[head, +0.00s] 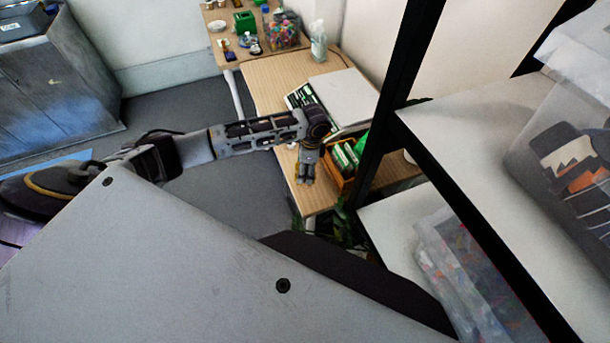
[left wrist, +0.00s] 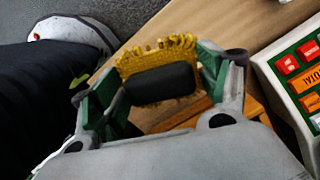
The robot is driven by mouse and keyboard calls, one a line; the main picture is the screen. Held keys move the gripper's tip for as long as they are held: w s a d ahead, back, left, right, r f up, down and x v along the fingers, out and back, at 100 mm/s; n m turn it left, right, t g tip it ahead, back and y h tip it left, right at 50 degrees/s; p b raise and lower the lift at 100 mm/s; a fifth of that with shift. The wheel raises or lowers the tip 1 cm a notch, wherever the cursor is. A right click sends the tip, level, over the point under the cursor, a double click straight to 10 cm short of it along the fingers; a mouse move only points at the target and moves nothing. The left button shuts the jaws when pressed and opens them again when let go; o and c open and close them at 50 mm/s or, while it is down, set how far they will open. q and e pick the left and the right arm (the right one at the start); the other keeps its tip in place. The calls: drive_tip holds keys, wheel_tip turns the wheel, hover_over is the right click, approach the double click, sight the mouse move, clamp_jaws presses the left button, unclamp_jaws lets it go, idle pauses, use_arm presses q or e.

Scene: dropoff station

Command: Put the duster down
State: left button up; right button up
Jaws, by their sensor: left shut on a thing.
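The duster (left wrist: 158,76) shows in the left wrist view, with a yellow fringed pad and a dark block on its near side. My left gripper (left wrist: 160,88) is shut on it, one green-lined finger on each side. In the head view my left gripper (head: 306,176) points down at the front part of the wooden table (head: 278,78), left of an orange crate. The duster is a small yellow patch there, mostly hidden by the fingers. I cannot tell whether it touches the tabletop. My right gripper is not in view.
The orange crate (head: 342,182) holds green packets. A device with red and orange buttons (left wrist: 300,75) is near the gripper. A white board (head: 343,96) lies farther back. A black-framed shelf (head: 480,150) stands at right. The table's left part is bare.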

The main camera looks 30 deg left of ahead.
use_arm(q)
drive_tip(key=shift+f, duration=0.3)
drive_tip(key=shift+f, duration=1.85)
drive_tip(key=shift+f, duration=0.15)
drive_tip(key=o, duration=0.9)
drive_tip(key=r, duration=0.4)
drive_tip(key=d+r, duration=0.1)
drive_tip(key=r, duration=0.7)
drive_tip(key=shift+w+d+r, duration=0.1)
drive_tip(key=shift+w+d, duration=0.05)
drive_tip(key=shift+w, duration=0.2)
